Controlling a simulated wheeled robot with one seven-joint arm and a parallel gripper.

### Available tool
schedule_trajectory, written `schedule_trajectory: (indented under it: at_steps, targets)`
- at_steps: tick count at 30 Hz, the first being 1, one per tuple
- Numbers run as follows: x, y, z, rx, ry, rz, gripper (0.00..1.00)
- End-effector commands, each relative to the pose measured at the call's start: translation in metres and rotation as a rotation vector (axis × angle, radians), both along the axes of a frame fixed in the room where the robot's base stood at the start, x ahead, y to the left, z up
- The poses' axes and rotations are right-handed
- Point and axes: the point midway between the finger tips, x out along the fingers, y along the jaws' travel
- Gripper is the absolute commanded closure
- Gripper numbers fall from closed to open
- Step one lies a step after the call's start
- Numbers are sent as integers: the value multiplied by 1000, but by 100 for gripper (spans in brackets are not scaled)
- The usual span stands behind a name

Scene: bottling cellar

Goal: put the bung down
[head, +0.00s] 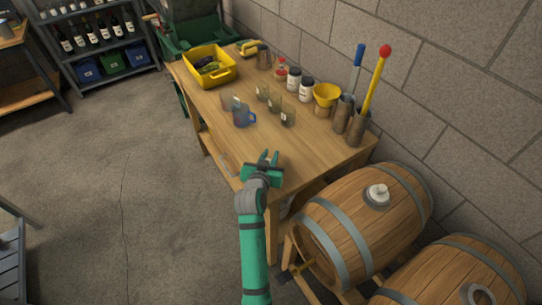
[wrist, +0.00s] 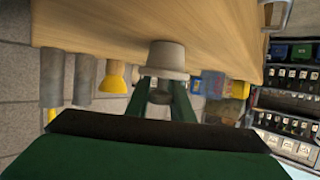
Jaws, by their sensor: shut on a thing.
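My gripper (head: 269,158) is over the near end of the wooden table (head: 225,135) in the head view. In the wrist view my gripper (wrist: 166,88) is shut on a light grey, tapered bung (wrist: 167,56), which sticks out beyond the fingertips. The table top (wrist: 95,22) fills the upper part of that tilted view, behind the bung. I cannot tell whether the bung touches the table. In the head view the held bung is not clearly visible at the fingers.
A blue mug (head: 241,118) and several glasses stand mid-table. A yellow crate (head: 210,72) is at the far end. A yellow funnel (head: 326,95) and tall holders line the wall side. A barrel (head: 345,230) with a whitish bung (head: 378,194) lies right of the table.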

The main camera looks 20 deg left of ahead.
Motion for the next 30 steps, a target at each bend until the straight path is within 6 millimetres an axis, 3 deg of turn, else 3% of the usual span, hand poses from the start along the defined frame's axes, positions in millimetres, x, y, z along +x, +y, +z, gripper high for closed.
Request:
schedule_trajectory:
  at_steps: [9,10,12,23,30]
  targets:
    - [0,0,-2,0,-1,0,100]
    - [0,0,-2,0,-1,0,77]
    - [0,0,-2,1,-1,0,61]
    - [0,1,2,2,-2,1,61]
    - [-31,-3,12,1,-3,3,61]
